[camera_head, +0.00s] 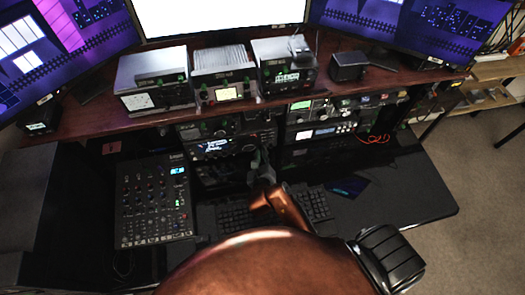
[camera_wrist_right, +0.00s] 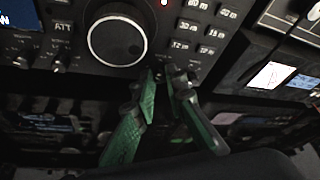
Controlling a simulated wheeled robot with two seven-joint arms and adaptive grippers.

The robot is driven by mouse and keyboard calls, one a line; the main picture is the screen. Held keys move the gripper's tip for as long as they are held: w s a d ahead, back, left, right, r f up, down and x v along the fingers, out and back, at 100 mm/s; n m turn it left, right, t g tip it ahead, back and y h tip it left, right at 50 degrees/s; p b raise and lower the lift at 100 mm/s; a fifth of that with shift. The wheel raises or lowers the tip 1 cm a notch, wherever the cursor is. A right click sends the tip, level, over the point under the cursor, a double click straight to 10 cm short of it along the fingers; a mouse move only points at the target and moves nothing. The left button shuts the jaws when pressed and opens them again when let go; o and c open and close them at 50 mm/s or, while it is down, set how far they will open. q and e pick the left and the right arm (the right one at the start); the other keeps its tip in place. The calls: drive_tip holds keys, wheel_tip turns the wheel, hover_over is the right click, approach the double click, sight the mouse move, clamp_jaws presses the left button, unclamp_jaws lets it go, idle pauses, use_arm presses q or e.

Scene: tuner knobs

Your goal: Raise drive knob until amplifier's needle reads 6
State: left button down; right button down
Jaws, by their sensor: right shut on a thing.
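My right gripper (camera_head: 262,165) reaches the front of the black radio (camera_head: 215,147) under the shelf. In the right wrist view, the green-fingered right gripper (camera_wrist_right: 163,76) is shut at a small control below and right of the large silver-ringed dial (camera_wrist_right: 116,36). I take this to be the drive knob; it is mostly hidden between the fingertips and its label is not readable. The likely amplifier is the middle box (camera_head: 222,63) on the shelf, with a lit meter (camera_head: 229,93). The needle is too small to read. My left gripper is not in view.
Band buttons (camera_wrist_right: 199,28) sit right of the dial. Small knobs (camera_wrist_right: 61,62) sit to its left. A mixer (camera_head: 155,200) and a keyboard (camera_head: 235,215) lie on the desk. A brown rounded surface (camera_head: 250,262) fills the foreground.

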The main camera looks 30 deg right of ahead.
drive_tip(key=shift+r+m+y+p, duration=0.2)
drive_tip(key=shift+m+y+p, duration=0.1)
drive_tip(key=shift+m+p, duration=0.3)
drive_tip(key=shift+f, duration=0.15)
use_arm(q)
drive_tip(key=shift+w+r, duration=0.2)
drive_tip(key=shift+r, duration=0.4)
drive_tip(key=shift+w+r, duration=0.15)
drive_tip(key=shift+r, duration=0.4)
use_arm(e)
drive_tip(key=c, duration=1.9)
unclamp_jaws()
drive_tip(key=shift+c, duration=0.2)
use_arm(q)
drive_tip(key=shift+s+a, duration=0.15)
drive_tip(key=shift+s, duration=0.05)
